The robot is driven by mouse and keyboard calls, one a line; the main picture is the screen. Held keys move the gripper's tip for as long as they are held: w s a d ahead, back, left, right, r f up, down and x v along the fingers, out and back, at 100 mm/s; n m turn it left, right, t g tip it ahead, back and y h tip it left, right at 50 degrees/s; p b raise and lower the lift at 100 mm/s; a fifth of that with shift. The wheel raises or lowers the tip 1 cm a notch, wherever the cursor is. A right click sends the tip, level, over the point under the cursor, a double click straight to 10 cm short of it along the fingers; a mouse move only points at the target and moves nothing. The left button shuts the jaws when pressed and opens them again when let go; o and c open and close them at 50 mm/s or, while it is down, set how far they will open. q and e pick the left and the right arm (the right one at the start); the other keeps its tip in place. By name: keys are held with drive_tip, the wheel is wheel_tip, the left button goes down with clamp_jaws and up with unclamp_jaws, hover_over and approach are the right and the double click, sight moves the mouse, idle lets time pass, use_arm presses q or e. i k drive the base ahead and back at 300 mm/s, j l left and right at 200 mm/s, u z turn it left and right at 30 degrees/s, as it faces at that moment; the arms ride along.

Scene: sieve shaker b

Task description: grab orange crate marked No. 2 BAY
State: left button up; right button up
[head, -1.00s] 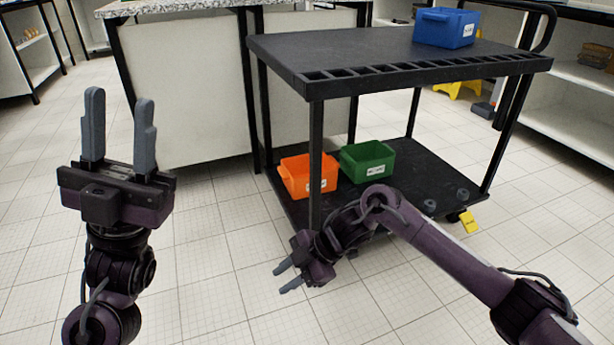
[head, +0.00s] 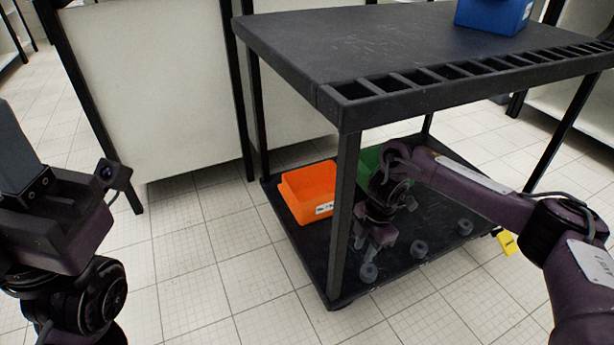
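The orange crate (head: 308,190) stands upright on the lower shelf of the black cart (head: 300,262), left of the cart's near leg. A white label shows on its front, too small to read surely. My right gripper (head: 374,244) is over the lower shelf, right of that leg and apart from the crate. Its fingers point down and look apart, with nothing seen between them. My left gripper (head: 15,150) is at the left edge, far from the crate. Only one finger shows, so its opening is hidden.
A green crate (head: 369,165) stands right of the orange one, partly hidden by my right arm. The near leg (head: 345,205) stands between my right gripper and the orange crate. Small grey cylinders (head: 419,249) are on the shelf. A blue crate (head: 492,14) is on top.

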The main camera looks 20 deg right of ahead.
sight(308, 192)
drive_tip(key=i, duration=0.9)
